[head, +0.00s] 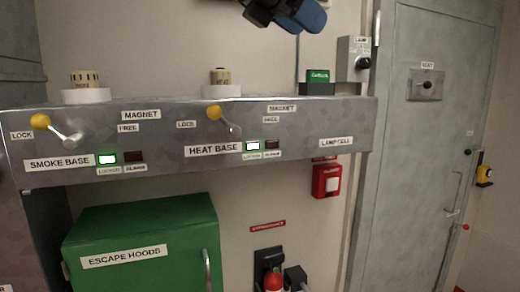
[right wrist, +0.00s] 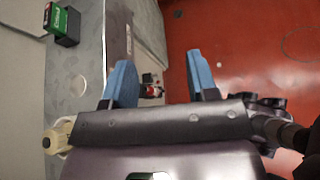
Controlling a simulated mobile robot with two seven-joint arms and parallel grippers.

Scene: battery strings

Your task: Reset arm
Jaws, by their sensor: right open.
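My right gripper (head: 287,14) hangs at the top edge of the head view, above the shelf and clear of it. Its blue fingers also show in the right wrist view (right wrist: 161,82), spread apart with nothing between them. My left gripper is not in view. The grey shelf (head: 330,118) carries a smoke base (head: 86,95) and a heat base (head: 222,91), each with a cream detector on it. Both yellow-knobbed levers (head: 40,121) (head: 214,112) point toward LOCK. The left indicator of each base is lit and the right one is dark.
A green block (head: 317,76) stands in a black holder at the shelf's right end, beside a wall-mounted LAMP switch box (head: 355,58). Below are a green ESCAPE HOODS cabinet (head: 150,235) and a red call point (head: 326,180). A grey door (head: 425,150) is at right.

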